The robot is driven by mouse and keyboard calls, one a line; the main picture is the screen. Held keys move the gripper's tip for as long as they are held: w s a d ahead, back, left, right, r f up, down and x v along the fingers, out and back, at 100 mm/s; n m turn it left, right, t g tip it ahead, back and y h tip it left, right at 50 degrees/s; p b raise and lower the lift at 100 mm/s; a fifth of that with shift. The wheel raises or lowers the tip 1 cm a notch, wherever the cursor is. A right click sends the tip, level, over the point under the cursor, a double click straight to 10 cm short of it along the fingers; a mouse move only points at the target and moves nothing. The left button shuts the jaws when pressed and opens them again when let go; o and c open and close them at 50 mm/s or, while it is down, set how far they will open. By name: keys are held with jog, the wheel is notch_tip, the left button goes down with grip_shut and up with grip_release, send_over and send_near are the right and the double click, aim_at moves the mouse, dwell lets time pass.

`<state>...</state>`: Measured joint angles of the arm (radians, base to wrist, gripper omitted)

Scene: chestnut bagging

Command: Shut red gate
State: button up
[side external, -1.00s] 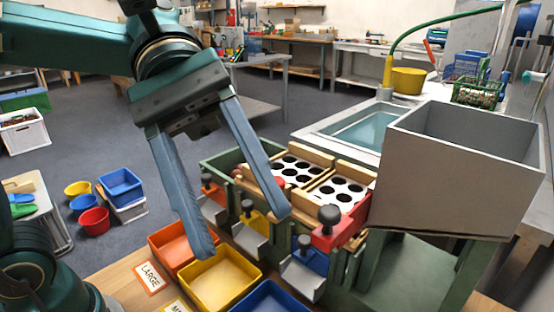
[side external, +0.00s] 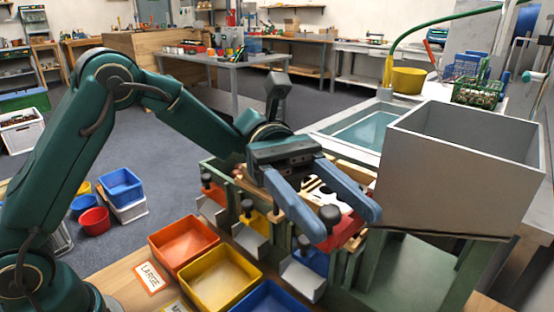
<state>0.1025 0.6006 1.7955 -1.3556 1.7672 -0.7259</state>
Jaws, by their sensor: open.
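The red gate (side external: 346,236) is at the right end of the row of gates on the green sorting frame (side external: 345,277), with a black knob (side external: 330,214) on top. My gripper (side external: 344,228) is open above it, its fingers pointing down toward the viewer. In the picture the knob shows between the two fingertips, with one finger to each side. I cannot tell whether either finger touches it. The fingers hide part of the red gate and of the white plate with holes behind it.
Yellow (side external: 257,223) and blue (side external: 314,262) gates with black knobs stand near the red one. Orange (side external: 183,243), yellow (side external: 220,279) and blue (side external: 269,299) bins sit in front. A large grey hopper (side external: 452,180) rises close to the right of my gripper.

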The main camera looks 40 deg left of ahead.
jog(key=shift+s+d+f, duration=0.3)
jog(key=shift+d, duration=0.4)
jog(key=shift+s+d+f, duration=0.25)
jog(key=shift+d+f, duration=0.05)
jog(key=shift+d, duration=0.35)
grip_shut()
dwell(0.5)
